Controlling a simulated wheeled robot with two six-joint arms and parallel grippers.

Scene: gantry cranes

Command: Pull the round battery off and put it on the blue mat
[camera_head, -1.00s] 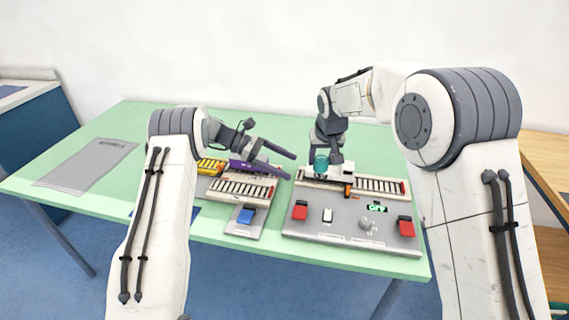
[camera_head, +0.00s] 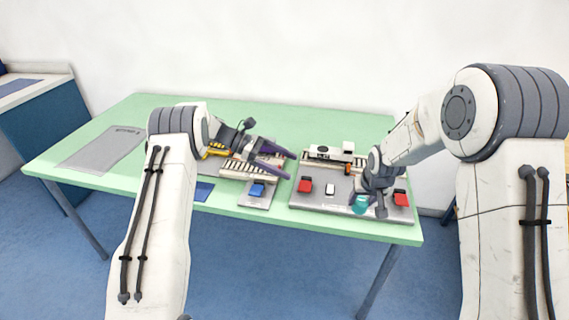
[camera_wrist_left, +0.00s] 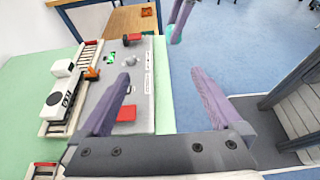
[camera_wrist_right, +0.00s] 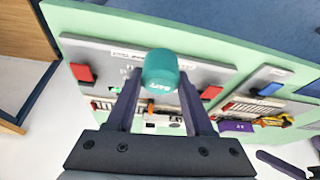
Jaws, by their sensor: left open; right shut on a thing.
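The round battery is a teal cylinder (camera_wrist_right: 160,72) with white lettering, held between the fingers of my right gripper (camera_wrist_right: 158,92). In the head view the battery (camera_head: 360,204) is over the front part of the right-hand grey panel (camera_head: 330,201), beside my right gripper (camera_head: 369,196). It also shows at the top of the left wrist view (camera_wrist_left: 177,36). The blue mat (camera_head: 203,191) lies at the table's front edge, left of the middle, partly hidden by my left arm. My left gripper (camera_head: 289,166) is open and empty, above the gap between the panels.
A white crane carriage (camera_head: 328,153) sits on the rail of the right panel, near red buttons (camera_head: 305,185) and a white switch. A left panel has a blue button (camera_head: 257,189). A grey sheet (camera_head: 105,147) lies at the far left.

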